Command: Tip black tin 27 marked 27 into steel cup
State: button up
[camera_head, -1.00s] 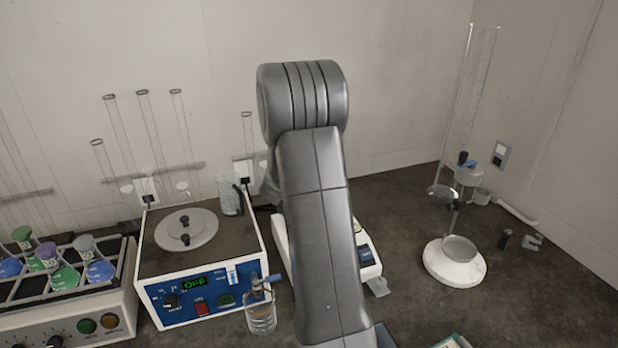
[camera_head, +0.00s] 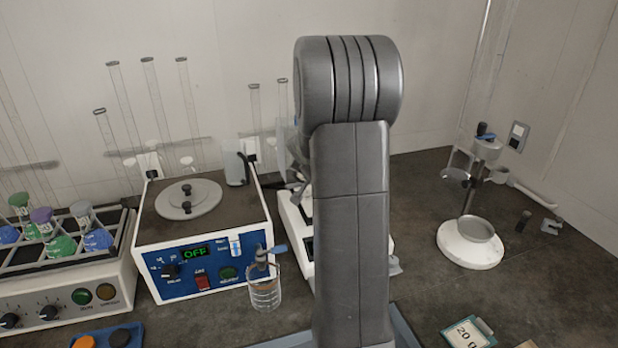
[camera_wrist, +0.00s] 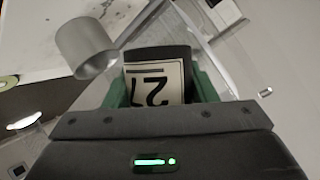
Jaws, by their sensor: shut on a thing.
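The black tin (camera_wrist: 158,54) shows in the wrist view with a pale label reading 27, upside down in the picture. My gripper (camera_wrist: 160,84) is shut on it, with a green jaw on each side. A grey metal cylinder, which looks like the steel cup (camera_wrist: 84,46), is at the upper left of the wrist view, apart from the tin. The tin's contents are hidden. In the head view my arm covers the middle, and the tin and cup are not clearly seen there.
A shaker box (camera_head: 200,240) reading OFF and a glass beaker (camera_head: 265,290) stand left of my arm. A rack of stoppered flasks (camera_head: 128,262) is at far left. A white round-based stand (camera_head: 470,250) is at right. A card marked 20 (camera_head: 468,334) lies at front right.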

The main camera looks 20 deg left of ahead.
jog(key=shift+r+m+g+y, duration=0.2)
jog(key=shift+m+g+y, duration=0.4)
jog(key=shift+m+y, duration=0.4)
jog(key=shift+r+m+g+y, duration=0.1)
jog(key=shift+m+g+y, duration=0.3)
jog(key=shift+m+y, duration=0.3)
jog(key=shift+f+m+b, duration=0.4)
jog(key=shift+f+b, duration=0.05)
jog(key=shift+b, duration=0.35)
jog(key=shift+w+d+f+m+g+y+b, duration=0.1)
jog(key=shift+m+g+y+b, duration=0.15)
jog(key=shift+m+y+b, duration=0.25)
jog(key=shift+f+m+g+y+b, duration=0.1)
jog(key=shift+m+g+y+b, duration=0.2)
jog(key=shift+y+b, duration=0.4)
jog(key=shift+w+d+r+m+y+b, duration=0.1)
jog(key=shift+d+m+y+b, duration=0.1)
jog(key=shift+m+b, duration=0.15)
jog(key=shift+w+d+r+m+y+b, duration=0.1)
jog(key=shift+m+y+b, duration=0.1)
jog(key=shift+m+b, duration=0.15)
jog(key=shift+w+d+r+m+y+b, duration=0.1)
jog(key=shift+d+r+m+y+b, duration=0.1)
jog(key=shift+r+m+y, duration=0.25)
jog(key=shift+w+d+r+m+y+b, duration=0.1)
jog(key=shift+r+m+y+b, duration=0.1)
jog(key=shift+m+y, duration=0.25)
jog(key=shift+a, duration=0.1)
